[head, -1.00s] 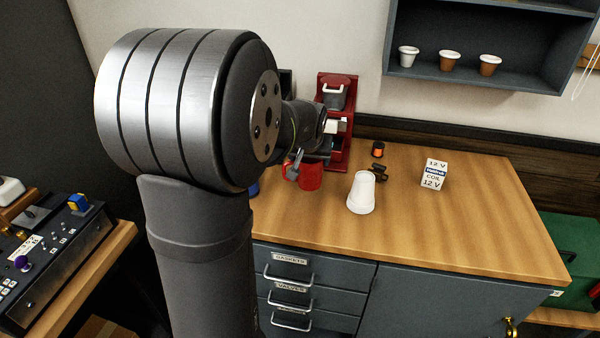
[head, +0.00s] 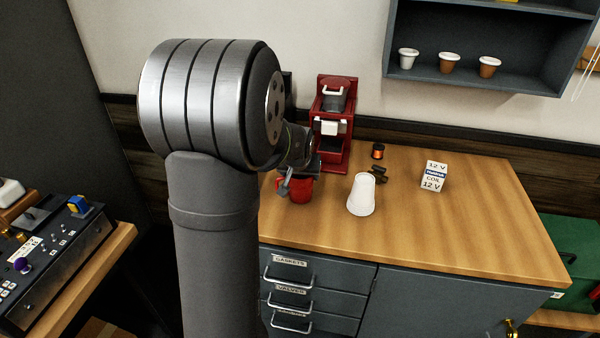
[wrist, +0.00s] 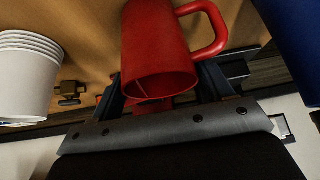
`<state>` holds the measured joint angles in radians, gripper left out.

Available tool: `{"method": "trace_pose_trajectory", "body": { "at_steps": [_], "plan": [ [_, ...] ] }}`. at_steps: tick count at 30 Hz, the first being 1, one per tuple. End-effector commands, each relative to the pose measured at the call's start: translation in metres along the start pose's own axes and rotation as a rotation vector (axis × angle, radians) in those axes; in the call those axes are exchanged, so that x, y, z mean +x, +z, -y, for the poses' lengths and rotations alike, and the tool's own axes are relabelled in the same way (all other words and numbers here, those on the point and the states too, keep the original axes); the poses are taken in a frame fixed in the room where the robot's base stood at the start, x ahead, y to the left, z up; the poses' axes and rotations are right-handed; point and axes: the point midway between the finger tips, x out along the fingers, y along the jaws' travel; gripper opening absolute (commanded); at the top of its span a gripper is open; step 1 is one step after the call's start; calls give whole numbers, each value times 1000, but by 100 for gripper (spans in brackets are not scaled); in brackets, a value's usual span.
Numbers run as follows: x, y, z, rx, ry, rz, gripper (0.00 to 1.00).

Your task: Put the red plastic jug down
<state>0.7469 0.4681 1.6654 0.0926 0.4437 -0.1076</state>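The red plastic jug (head: 295,190) is at the left part of the wooden counter, partly hidden by my gripper (head: 289,182). In the wrist view the red jug (wrist: 158,45) sits between the two fingers of my gripper (wrist: 165,88), with its handle to the right and its open rim toward the camera. The fingers lie close along both sides of the jug, and my gripper appears shut on it. I cannot tell whether the jug's base touches the counter.
A red brewer (head: 333,120) stands behind the jug. A white cup stack (head: 362,194), a small dark brass fitting (head: 379,174), an orange-black spool (head: 378,151) and a coil box (head: 434,175) stand to the right. A blue object (wrist: 292,45) shows in the wrist view. The counter's front right is clear.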

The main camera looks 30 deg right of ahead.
Motion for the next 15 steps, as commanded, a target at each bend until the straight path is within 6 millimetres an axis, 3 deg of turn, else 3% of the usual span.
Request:
{"method": "trace_pose_trajectory", "body": {
  "at_steps": [1,3,15],
  "plan": [
    [0,0,0,0,0,1,83],
    [0,0,0,0,0,1,93],
    [-8,-2,0,0,0,-1,93]
  ]
}}
